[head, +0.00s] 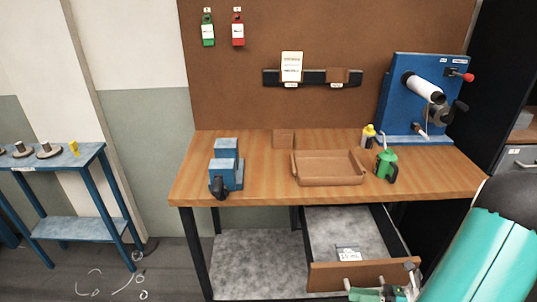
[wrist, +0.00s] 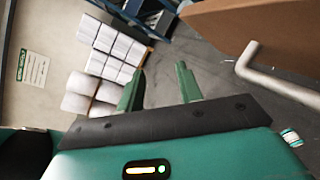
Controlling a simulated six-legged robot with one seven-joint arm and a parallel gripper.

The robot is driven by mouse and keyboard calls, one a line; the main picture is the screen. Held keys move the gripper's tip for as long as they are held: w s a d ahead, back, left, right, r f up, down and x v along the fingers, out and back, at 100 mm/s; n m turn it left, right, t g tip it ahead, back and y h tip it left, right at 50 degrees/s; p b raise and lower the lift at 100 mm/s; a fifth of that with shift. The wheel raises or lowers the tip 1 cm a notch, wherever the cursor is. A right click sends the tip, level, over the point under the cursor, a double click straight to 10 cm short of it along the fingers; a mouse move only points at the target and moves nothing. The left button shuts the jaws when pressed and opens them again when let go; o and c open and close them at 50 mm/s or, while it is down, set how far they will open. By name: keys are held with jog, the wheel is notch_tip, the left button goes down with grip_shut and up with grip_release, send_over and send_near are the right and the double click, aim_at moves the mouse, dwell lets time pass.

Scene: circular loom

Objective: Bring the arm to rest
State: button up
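My arm enters the head view at the lower right, with its teal link in front of the bench's right end. My gripper (head: 380,293) is low, by the right end of the open drawer's front (head: 350,275). In the wrist view my gripper (wrist: 160,86) has its two green fingers apart, with nothing between them. The drawer front (wrist: 240,28) and its bent metal handle (wrist: 275,80) show to the right of the fingers, apart from them. The drawer is pulled out and holds a small labelled card (head: 347,254).
The wooden bench (head: 260,180) carries a blue vise (head: 226,172), a tray (head: 328,180), a green can (head: 386,165), a yellow-topped bottle (head: 368,136) and a blue winder (head: 420,90). A blue side table (head: 75,160) stands left.

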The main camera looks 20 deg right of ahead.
jog(key=a+r+n+g+h, duration=0.1)
jog(key=a+r+n+h, duration=0.5)
jog(key=n, duration=1)
jog(key=w+a+r+n+g+h, duration=0.1)
jog(key=a+r+n+g+h, duration=0.1)
jog(key=a+r+n+h, duration=0.5)
jog(key=a+r+n, duration=0.6)
jog(key=r+n, duration=0.4)
jog(key=shift+w+a+r+n+g, duration=0.3)
